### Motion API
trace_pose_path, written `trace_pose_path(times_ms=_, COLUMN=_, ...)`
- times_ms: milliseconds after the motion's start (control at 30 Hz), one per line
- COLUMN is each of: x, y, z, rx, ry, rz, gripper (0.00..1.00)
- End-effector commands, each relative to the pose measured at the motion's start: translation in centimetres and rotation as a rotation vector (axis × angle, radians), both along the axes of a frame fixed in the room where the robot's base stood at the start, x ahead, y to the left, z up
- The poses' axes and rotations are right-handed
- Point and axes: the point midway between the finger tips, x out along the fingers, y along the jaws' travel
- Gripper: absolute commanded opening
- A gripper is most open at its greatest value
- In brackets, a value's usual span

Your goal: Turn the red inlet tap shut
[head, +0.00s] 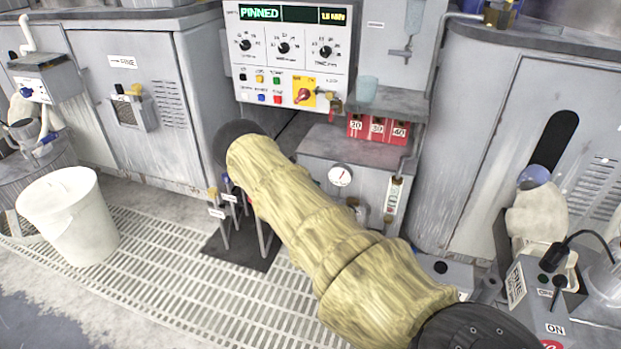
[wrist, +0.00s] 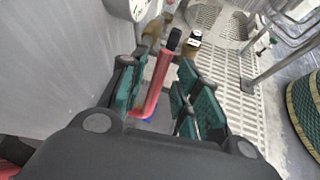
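The red inlet tap's handle (wrist: 154,88) shows in the wrist view as a red lever with a black end, lying between the two green-padded fingers of my gripper (wrist: 158,72). The fingers are spread on either side of the lever, with a gap clear on the right; the lever is closer to the left finger, and I cannot tell whether it touches. A brass fitting (wrist: 152,36) is beyond the left finger. In the head view my yellow-sleeved arm hides the gripper and most of the tap.
A white bucket (head: 68,225) stands at left on the grating. The control panel (head: 286,60) reads PINNED. A round gauge (head: 340,175) is on the grey cabinet behind my arm. Posts with labels (head: 230,198) stand on a dark plate nearby. The grating (head: 165,260) is open floor.

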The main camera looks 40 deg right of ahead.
Motion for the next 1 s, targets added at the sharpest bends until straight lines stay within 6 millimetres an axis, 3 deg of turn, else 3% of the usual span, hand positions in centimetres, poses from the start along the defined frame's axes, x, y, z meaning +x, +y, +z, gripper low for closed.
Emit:
trace_pose_path(times_ms=433, x=0.1, y=0.0, z=1.1, rx=0.000, ry=-0.002, rz=0.001, gripper=0.34)
trace_pose_path(times_ms=1000, x=0.0, y=0.0, z=9.0, rx=0.000, ry=-0.001, rz=0.000, gripper=0.34)
